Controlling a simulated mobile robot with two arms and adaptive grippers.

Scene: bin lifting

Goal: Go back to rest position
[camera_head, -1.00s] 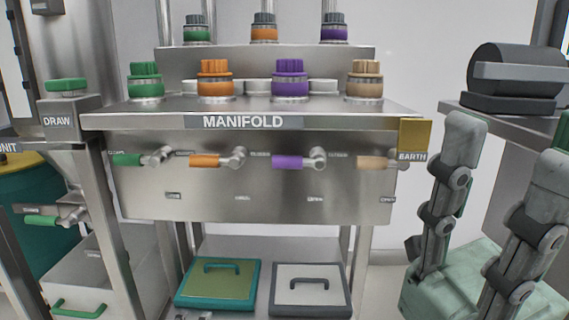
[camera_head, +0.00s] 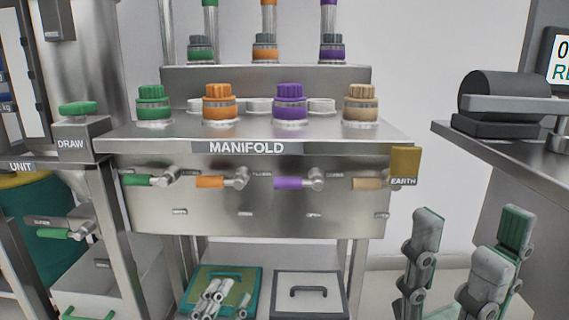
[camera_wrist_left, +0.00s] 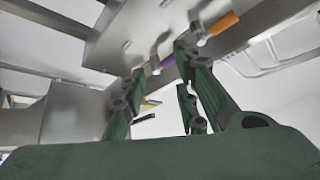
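My right gripper (camera_head: 460,262) points up at the lower right of the head view. Its fingers stand apart and empty, and its palm is cut off by the frame edge. A grey-and-white lidded bin (camera_head: 306,307) sits right of the teal one, under the manifold.
The steel manifold (camera_head: 250,215) with coloured caps and valve handles spans the middle. A steel counter (camera_head: 530,150) stands right. Floor shows between manifold and counter.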

